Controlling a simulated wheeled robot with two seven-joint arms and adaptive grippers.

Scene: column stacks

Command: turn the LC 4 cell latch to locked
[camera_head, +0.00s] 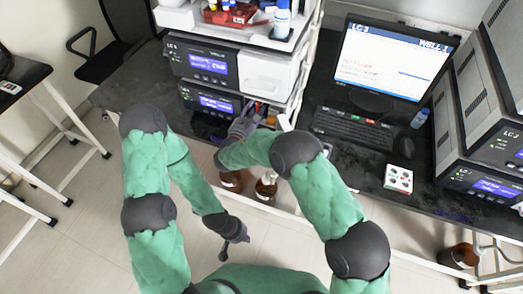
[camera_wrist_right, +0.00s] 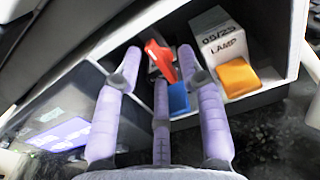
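In the right wrist view a red lever (camera_wrist_right: 160,60), which looks like the cell latch, stands tilted in an open white compartment (camera_wrist_right: 265,97). A blue block (camera_wrist_right: 178,98) is just below it. My right gripper (camera_wrist_right: 158,65) has its fingers spread, with the red lever between the fingertips; I cannot tell whether they touch it. In the head view my right gripper (camera_head: 243,126) is at the right end of the lower module (camera_head: 208,101) in the left stack, hiding part of that compartment. My left gripper (camera_head: 233,243) hangs low over the floor, apart from everything; its fingers are too small to judge.
A white lamp box (camera_wrist_right: 218,40) and an orange block (camera_wrist_right: 238,77) sit beside the lever. Brown bottles (camera_head: 265,188) stand below the bench edge. A monitor (camera_head: 393,62), keyboard (camera_head: 352,128) and second stack (camera_head: 485,150) are to the right.

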